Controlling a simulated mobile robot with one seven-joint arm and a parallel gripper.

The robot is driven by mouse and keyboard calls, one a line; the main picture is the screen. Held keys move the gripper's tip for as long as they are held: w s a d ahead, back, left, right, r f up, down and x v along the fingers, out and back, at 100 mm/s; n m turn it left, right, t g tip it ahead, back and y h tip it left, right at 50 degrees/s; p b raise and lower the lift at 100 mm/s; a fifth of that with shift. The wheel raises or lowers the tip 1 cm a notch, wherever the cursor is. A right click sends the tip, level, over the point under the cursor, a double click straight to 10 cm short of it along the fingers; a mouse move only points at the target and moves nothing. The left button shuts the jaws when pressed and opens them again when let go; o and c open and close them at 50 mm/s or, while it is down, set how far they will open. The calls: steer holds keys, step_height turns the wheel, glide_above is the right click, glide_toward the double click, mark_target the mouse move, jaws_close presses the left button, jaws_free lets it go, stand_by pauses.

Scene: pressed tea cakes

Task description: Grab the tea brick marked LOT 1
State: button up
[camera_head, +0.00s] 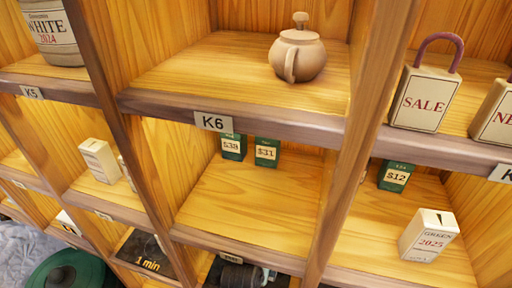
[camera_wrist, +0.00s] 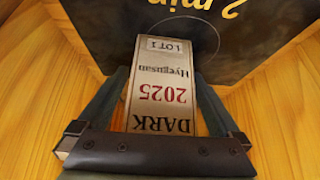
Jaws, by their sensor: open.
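The tea brick marked LOT 1 (camera_wrist: 160,85) fills the middle of the wrist view. Its pale label reads DARK, 2025, Hyegusan and LOT 1, upside down in the picture. My gripper (camera_wrist: 160,78) is open, with one dark finger along the left side of the brick and one along the right. I cannot tell whether either finger touches it. The near end of the brick is partly hidden by the gripper's dark crosspiece. I cannot make out this brick in the head view.

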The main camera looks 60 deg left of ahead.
steer(key=shift+f, duration=0.15)
steer(key=c, duration=1.5)
steer(key=shift+w, duration=0.1)
